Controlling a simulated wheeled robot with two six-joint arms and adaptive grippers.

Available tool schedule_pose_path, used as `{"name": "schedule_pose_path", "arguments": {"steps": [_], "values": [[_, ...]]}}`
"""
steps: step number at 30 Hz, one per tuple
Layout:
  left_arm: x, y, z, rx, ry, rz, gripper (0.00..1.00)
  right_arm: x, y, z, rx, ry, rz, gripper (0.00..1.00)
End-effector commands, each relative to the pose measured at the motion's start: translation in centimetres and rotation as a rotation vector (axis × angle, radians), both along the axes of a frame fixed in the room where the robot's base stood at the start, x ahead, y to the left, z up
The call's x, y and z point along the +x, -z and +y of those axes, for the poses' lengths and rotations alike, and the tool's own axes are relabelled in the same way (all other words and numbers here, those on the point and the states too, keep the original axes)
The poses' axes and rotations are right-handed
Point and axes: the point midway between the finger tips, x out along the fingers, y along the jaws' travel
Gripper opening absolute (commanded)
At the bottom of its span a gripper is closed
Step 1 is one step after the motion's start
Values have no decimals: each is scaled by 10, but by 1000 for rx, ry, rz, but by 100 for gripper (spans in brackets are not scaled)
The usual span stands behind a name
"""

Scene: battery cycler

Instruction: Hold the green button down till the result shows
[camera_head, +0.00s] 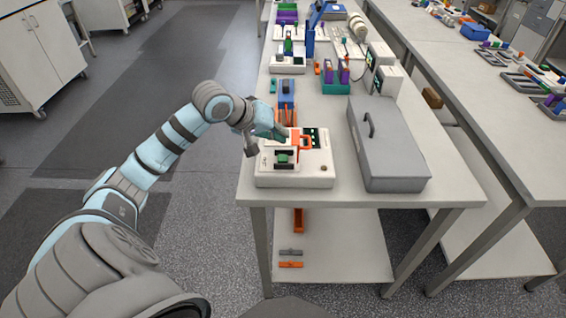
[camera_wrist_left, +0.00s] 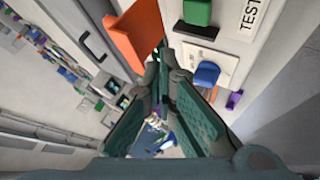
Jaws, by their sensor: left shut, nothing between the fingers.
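The white cycler unit (camera_head: 265,179) stands at the near left corner of the bench. Its green button (camera_head: 282,157) is raised on a dark base near the front. It also shows at the top of the left wrist view (camera_wrist_left: 197,12), beside a label reading TEST. My left gripper (camera_head: 278,133) is shut and empty over the unit's back left part. It is behind the green button and apart from it. In the wrist view its closed fingers (camera_wrist_left: 160,78) are beside a blue button (camera_wrist_left: 207,74). A small dark screen (camera_head: 318,138) is on the unit; its text is unreadable. My right gripper is out of view.
An orange upright part (camera_head: 303,141) of the unit is close to the fingers, also in the wrist view (camera_wrist_left: 135,38). A grey lidded case (camera_head: 390,155) stands to the right. Behind are a blue-and-orange item (camera_head: 287,95) and more equipment. The floor at left is clear.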

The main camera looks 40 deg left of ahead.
Motion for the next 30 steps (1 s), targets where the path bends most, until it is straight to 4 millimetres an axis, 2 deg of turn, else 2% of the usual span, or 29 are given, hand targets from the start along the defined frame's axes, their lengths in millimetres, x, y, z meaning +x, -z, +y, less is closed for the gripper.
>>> {"name": "schedule_pose_path", "arguments": {"steps": [1, 3, 8, 30], "values": [[0, 12, 0, -1, 0, 2, 0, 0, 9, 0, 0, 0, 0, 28], [0, 24, 0, -1, 1, -1, 0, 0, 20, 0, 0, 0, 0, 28], [0, 37, 0, 0, -1, -1, 0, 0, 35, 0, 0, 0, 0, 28], [0, 37, 0, 1, -1, 0, 0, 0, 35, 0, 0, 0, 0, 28]]}}
